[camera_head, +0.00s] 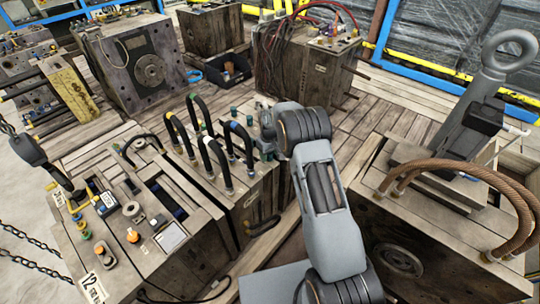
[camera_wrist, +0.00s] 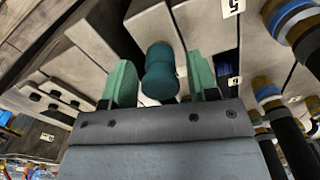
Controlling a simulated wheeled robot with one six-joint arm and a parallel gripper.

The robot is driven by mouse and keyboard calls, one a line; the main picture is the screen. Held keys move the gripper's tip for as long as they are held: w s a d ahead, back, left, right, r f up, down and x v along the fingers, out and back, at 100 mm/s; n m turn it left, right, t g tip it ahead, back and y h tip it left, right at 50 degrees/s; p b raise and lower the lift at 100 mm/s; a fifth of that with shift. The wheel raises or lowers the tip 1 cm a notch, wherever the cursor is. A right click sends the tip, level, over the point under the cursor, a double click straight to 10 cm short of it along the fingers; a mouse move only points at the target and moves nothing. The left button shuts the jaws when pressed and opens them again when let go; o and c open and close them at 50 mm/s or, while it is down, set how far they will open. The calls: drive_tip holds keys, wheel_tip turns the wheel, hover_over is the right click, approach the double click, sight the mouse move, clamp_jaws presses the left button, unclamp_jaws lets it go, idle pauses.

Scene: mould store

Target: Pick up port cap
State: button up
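A dark teal port cap (camera_wrist: 161,72), a short rounded cylinder with a narrower waist, stands on a pale grey mould block in the wrist view. My gripper (camera_wrist: 161,60) is open, with one green-padded finger on each side of the cap. A narrow gap shows between each finger and the cap, so they look apart. In the head view my arm hides most of the gripper, and I cannot pick out this cap there for sure.
Black hoses with coloured fittings (camera_head: 212,150) rise just left of my arm and show at the right of the wrist view (camera_wrist: 296,28). A mould with brown hoses (camera_head: 420,240) stands at right, a lifting eye (camera_head: 510,48) above it.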

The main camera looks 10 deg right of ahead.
drive_tip(key=c, duration=0.9)
drive_tip(key=shift+c, duration=0.2)
wheel_tip(320, 180, up, 10)
drive_tip(key=shift+p, duration=0.6)
